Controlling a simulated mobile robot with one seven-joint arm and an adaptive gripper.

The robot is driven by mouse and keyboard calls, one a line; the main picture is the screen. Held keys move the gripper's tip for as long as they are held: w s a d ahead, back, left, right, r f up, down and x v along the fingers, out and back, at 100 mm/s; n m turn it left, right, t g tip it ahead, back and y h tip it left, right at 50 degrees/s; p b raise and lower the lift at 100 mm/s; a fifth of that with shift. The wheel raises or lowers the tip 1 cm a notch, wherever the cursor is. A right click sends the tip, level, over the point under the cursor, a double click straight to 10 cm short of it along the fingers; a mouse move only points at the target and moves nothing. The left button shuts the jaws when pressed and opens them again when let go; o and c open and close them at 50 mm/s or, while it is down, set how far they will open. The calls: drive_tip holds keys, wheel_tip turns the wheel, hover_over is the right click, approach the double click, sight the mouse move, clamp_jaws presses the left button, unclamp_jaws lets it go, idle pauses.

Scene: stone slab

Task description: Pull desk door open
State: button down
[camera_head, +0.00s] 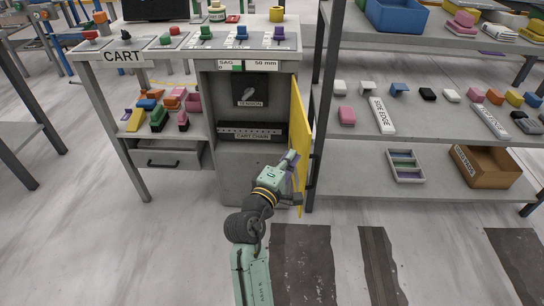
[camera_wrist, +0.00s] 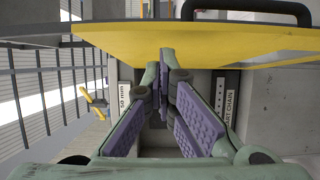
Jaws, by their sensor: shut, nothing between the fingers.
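The desk (camera_head: 190,55) has a cabinet on its right side with a yellow door (camera_head: 299,130). The door stands swung well out from the cabinet front, seen nearly edge-on, and the cabinet inside is exposed. A dark handle (camera_head: 312,172) is on the door's outer, right side. My gripper (camera_head: 296,172) is beside the door's inner face, low in front of the cabinet opening. In the wrist view the yellow door (camera_wrist: 220,42) spans the top, with the black handle (camera_wrist: 255,8) beyond it. My purple-padded fingers (camera_wrist: 166,62) converge at their tips, empty, close to the door; contact cannot be told.
Inside the cabinet are a dark TENSION panel (camera_head: 250,90) and a CART CHAIN bin (camera_head: 250,132). A grey shelf unit (camera_head: 350,185) stands close to the door's right. A drawer (camera_head: 167,156) is at the left. Dark mats (camera_head: 302,265) lie on the open floor in front.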

sight(306, 155)
drive_tip(key=d+p, duration=0.1)
drive_tip(key=d, duration=0.3)
drive_tip(key=shift+d+f+p, duration=0.15)
drive_tip(key=shift+d+p, duration=0.25)
drive_tip(key=shift+d, duration=0.2)
drive_tip(key=shift+s+a, duration=0.1)
